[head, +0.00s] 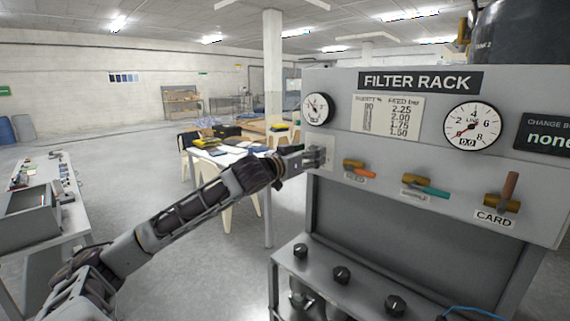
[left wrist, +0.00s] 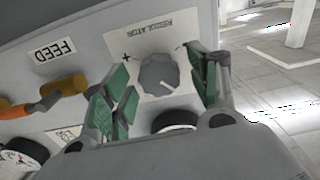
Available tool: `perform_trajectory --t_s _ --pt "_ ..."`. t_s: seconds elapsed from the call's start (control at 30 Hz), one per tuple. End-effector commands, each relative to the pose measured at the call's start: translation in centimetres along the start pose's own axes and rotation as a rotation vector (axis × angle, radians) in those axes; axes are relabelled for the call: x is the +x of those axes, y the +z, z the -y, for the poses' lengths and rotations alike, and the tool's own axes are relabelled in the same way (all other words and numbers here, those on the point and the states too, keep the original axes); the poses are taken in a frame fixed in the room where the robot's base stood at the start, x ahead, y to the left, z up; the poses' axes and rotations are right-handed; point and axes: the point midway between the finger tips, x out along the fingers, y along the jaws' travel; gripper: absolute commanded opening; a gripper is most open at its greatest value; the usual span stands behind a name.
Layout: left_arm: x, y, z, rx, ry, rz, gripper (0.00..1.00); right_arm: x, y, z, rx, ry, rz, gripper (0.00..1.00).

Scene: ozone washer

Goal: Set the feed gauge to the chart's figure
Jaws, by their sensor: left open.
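The grey regulator knob (left wrist: 160,73) sits on a pale plate labelled REGULATOR, upside down in the left wrist view. My left gripper (left wrist: 165,88) is open, with its green-padded fingers on either side of the knob; I cannot tell whether they touch it. The chart (head: 388,117) has a FEED bar column of 2.25, 2.00, 1.75 and 1.50. My right gripper is out of view.
Right of the gripper are an orange FEED lever (head: 360,168), a teal lever (head: 425,189) and a brown CARD lever (head: 508,190). The LINE gauge (head: 472,127) shows 0.0. A lower shelf (head: 340,295) carries black knobs. Tables stand behind and left.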

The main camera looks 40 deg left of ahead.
Motion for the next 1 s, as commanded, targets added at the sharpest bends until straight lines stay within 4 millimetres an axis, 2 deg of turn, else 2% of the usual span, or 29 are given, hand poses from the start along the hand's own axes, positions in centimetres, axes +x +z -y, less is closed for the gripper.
perform_trajectory --t_s 1.0 --pt "-4.2 0.1 -0.2 0.000 0.003 0.001 0.60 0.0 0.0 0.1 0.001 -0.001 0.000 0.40"
